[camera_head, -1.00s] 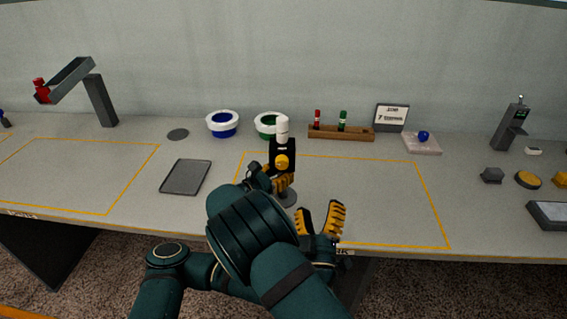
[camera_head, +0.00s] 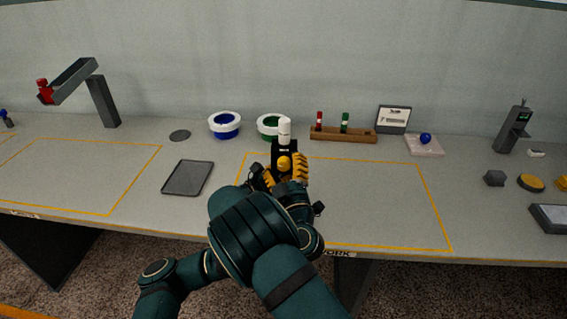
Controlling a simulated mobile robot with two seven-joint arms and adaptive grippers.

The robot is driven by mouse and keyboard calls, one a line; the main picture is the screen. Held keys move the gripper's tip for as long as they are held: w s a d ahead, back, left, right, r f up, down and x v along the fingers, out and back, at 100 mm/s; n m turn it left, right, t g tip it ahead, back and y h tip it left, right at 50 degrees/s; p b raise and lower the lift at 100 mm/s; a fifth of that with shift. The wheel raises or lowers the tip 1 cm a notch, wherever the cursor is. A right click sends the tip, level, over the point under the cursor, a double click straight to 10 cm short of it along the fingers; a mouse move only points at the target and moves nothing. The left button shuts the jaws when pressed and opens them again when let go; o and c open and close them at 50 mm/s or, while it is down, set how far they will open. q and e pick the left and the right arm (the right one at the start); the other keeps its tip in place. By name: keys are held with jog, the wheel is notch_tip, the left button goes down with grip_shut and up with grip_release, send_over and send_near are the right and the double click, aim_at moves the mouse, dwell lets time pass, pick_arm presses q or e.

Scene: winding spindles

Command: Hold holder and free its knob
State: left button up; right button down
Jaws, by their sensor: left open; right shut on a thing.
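The holder (camera_head: 289,147) is a dark upright block with a white cylinder on top. Its round yellow knob (camera_head: 283,163) faces me. My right gripper (camera_head: 264,178) is shut on the holder low at its left side, partly hidden by my own arm. My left gripper (camera_head: 295,170) is open, its yellow fingers at the right of the knob and in front of the holder. Whether it touches the knob I cannot tell. The holder's lower part and foot are hidden behind my grippers.
Behind stand a blue spool (camera_head: 224,125) and a green spool (camera_head: 270,126) with white rims, and a wooden rack (camera_head: 342,135) with red and green pegs. A dark tray (camera_head: 187,178) lies left. The marked area right of the holder is clear.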

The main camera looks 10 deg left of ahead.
pick_arm(q)
jog(key=shift+w+a+r, duration=0.15)
jog(key=shift+w+a, duration=0.05)
jog(key=shift+w, duration=0.35)
grip_shut()
jog(key=shift+r+n, duration=0.1)
jog(key=shift+n, duration=0.4)
jog(key=shift+a+n+g+y, duration=0.1)
jog(key=shift+n+g+y, duration=0.2)
jog(key=shift+n+g, duration=0.85)
jog(key=shift+n+g+y, duration=0.25)
jog(key=shift+n+y, duration=0.05)
jog(key=shift+n, duration=1.75)
